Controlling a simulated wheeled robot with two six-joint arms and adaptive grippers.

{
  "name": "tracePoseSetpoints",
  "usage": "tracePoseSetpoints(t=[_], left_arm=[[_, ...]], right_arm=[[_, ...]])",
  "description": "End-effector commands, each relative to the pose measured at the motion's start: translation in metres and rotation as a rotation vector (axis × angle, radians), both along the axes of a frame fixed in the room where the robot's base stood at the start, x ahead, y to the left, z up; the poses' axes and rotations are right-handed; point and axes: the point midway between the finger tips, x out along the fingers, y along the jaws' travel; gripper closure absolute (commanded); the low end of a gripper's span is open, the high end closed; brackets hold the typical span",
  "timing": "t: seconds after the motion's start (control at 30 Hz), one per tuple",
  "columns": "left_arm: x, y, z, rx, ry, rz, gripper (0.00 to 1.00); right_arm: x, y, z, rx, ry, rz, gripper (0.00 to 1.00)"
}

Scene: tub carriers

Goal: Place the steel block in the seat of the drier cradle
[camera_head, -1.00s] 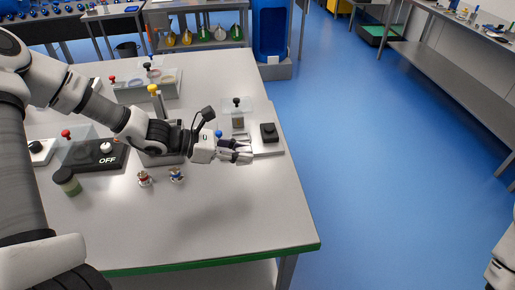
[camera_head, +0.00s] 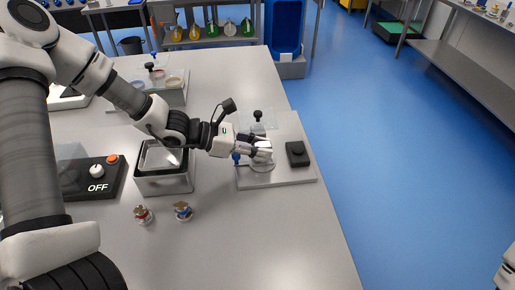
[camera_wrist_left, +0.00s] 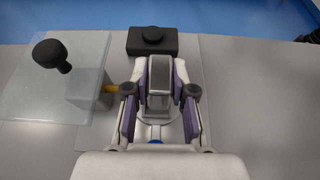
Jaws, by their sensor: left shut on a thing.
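My left gripper (camera_head: 264,152) is shut on the steel block (camera_wrist_left: 159,78), which stands between its fingertips in the left wrist view. In the head view the fingers largely hide the block. The gripper is over a flat grey plate (camera_head: 301,177) near the table's right edge. A pale round dish or ring (camera_head: 261,167) on this plate lies just under the fingers. I cannot tell for sure which part is the drier cradle's seat, nor whether the block touches anything below. My right gripper is not in view; only a white arm part shows at the bottom right corner.
A black block with a round knob (camera_head: 297,153) is on the plate, right of the gripper. A metal box (camera_head: 164,181) and two small capped items are nearby.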

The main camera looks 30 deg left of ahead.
Motion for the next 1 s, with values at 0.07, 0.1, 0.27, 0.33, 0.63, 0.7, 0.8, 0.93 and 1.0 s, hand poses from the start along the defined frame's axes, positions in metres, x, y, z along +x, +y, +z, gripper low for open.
tracePoseSetpoints(t=[0.07,0.1,0.27,0.33,0.63,0.7,0.8,0.93,1.0], left_arm=[[-0.001,-0.002,-0.013,0.001,0.001,0.000,1.00],[-0.001,-0.002,-0.011,0.001,0.001,0.000,1.00],[-0.001,-0.002,-0.009,0.001,0.001,0.000,0.65],[-0.001,-0.002,-0.009,0.001,0.000,0.001,0.51],[-0.002,-0.001,-0.007,-0.001,0.000,0.001,0.51],[-0.003,0.002,-0.005,-0.002,0.001,0.002,0.51],[-0.009,0.009,0.002,-0.006,0.001,0.002,0.51],[-0.019,0.024,0.013,-0.007,-0.003,0.006,0.51],[-0.027,0.033,0.023,-0.009,0.000,0.001,0.51]], right_arm=[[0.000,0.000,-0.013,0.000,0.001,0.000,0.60],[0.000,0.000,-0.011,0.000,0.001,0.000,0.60],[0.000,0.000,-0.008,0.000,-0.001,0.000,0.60],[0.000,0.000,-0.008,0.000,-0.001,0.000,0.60],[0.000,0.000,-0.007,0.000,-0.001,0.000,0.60],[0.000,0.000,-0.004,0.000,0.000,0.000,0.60],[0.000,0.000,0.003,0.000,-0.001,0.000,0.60],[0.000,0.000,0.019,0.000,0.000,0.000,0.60],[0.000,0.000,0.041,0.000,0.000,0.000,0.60]])
